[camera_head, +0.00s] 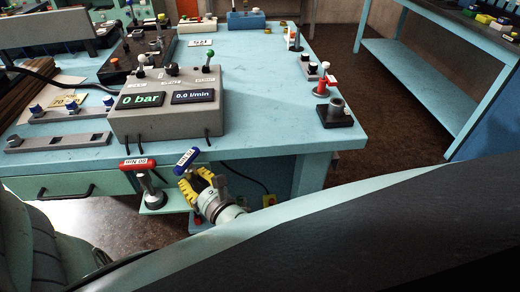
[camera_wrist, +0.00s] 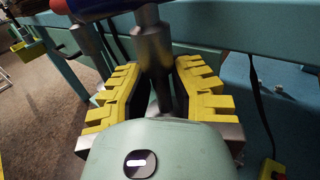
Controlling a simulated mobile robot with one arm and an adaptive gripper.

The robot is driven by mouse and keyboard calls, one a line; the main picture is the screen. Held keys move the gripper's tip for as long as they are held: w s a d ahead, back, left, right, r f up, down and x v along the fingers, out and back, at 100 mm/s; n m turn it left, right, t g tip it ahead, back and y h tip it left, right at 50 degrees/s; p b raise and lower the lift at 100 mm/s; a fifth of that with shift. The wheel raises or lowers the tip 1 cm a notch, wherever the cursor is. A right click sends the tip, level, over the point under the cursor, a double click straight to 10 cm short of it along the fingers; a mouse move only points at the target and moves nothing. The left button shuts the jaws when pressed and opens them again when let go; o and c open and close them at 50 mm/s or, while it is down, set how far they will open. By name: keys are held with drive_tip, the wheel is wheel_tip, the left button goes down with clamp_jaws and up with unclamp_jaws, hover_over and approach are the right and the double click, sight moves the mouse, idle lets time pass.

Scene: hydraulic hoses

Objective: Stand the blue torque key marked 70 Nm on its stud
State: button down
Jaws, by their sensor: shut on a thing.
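The blue torque key (camera_head: 187,160) has a T-handle with a white label too small to read. My gripper (camera_head: 196,188) has yellow fingers and is shut on its shaft, just in front of the bench edge. In the wrist view the grey shaft (camera_wrist: 153,60) runs between my fingers (camera_wrist: 158,92), with the blue handle (camera_wrist: 95,8) at the top edge. The shaft's lower end is hidden by my gripper, so I cannot tell whether it rests on a stud. A red torque key (camera_head: 137,163) stands upright just left, on a small pale green shelf (camera_head: 155,211).
The blue bench (camera_head: 255,110) carries a grey control box (camera_head: 165,105) with two displays. A yellow card reading 70 (camera_head: 65,101) lies behind a rail with blue knobs (camera_head: 70,114). A dark block with a grey fitting (camera_head: 335,112) sits at the right edge. The bench's middle right is clear.

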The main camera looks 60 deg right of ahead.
drive_tip(key=c, duration=0.9)
unclamp_jaws()
drive_tip(key=v, duration=1.2)
